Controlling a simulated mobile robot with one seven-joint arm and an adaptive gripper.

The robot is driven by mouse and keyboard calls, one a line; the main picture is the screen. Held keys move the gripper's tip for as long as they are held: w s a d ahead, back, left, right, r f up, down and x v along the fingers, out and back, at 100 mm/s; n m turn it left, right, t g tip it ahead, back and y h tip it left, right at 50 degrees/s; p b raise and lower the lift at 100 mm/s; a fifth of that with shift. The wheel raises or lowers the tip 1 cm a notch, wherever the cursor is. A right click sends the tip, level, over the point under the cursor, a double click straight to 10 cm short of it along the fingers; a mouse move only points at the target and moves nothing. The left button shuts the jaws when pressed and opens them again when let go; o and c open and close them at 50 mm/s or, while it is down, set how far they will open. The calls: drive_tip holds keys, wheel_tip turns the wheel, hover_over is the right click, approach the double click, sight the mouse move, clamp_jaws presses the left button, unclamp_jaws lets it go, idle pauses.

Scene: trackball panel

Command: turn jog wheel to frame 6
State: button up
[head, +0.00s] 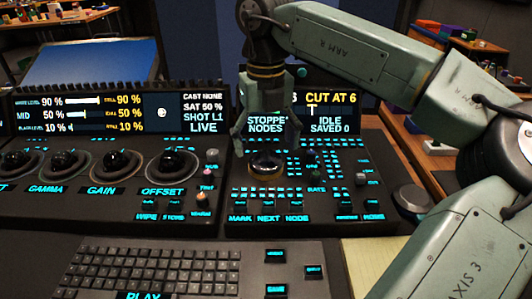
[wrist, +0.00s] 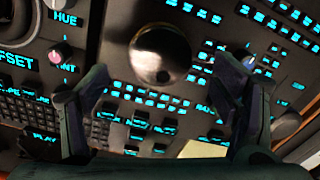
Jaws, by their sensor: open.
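The jog wheel (head: 266,165) is a dark round knob with a shiny rim on the right-hand panel, below the small screen. It also shows in the wrist view as a shiny round wheel (wrist: 160,54) at the upper middle. My gripper (head: 264,142) is above the wheel, pointing down, with its fingers apart. In the wrist view, my gripper (wrist: 163,75) has one finger on each side below the wheel, with nothing held.
Lit buttons (head: 335,165) crowd around the wheel. Several trackballs (head: 115,163) are on the left panel, with small knobs (head: 204,198) at its right side. A keyboard (head: 150,270) and yellow pad (head: 375,255) lie in front. A dark round knob (head: 413,200) stands at right.

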sight(266, 160)
wheel_tip(266, 160, up, 8)
drive_tip(key=shift+r, duration=0.2)
idle(0.3)
